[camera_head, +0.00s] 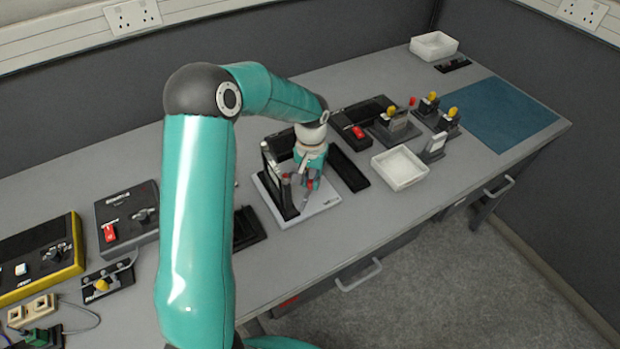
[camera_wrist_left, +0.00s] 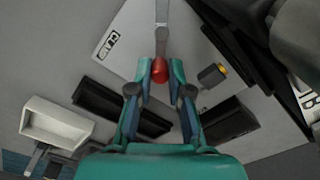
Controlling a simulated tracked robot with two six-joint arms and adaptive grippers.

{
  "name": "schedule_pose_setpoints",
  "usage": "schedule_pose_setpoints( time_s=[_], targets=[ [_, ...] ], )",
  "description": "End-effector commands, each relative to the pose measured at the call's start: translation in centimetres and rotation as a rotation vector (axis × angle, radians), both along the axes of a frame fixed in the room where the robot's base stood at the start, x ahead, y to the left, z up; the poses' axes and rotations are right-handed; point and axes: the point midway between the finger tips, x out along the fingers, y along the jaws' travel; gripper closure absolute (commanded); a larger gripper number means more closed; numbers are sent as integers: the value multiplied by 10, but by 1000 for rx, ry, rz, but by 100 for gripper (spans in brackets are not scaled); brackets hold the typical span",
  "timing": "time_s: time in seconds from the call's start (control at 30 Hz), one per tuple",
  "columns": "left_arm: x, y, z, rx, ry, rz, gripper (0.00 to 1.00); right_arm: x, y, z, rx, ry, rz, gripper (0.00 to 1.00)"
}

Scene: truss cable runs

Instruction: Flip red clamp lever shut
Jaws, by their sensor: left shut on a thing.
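The clamp stands on a white base plate (camera_head: 326,196) in the middle of the bench, with a black upright frame (camera_head: 277,190) on it. My left gripper (camera_head: 307,182) is over the plate, pointing down. In the left wrist view its fingertips (camera_wrist_left: 160,68) are closed around the red knob (camera_wrist_left: 160,70) of the clamp lever. The lever's grey metal bar (camera_wrist_left: 161,35) runs up from the knob in that view. The plate, with printed letters, shows behind it (camera_wrist_left: 112,42). The head view is too small to tell the lever's exact angle. My right gripper is not in view.
A white tray (camera_head: 400,168) and a black box with a red switch (camera_head: 357,132) stand right of the clamp. Yellow-knobbed fixtures (camera_head: 431,98) are farther right. A black box with a red switch (camera_head: 118,225) stands left. The blue mat (camera_head: 497,112) is clear.

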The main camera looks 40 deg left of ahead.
Motion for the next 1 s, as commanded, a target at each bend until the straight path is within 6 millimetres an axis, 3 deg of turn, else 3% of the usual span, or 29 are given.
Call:
schedule_pose_setpoints(
  time_s=[0.47, 1.0],
  targets=[
    [2, -4, -1, -2, -1, -80, 100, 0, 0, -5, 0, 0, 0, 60],
    [4, -17, 0, -1, -1, -481, 100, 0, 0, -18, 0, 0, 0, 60]
  ],
)
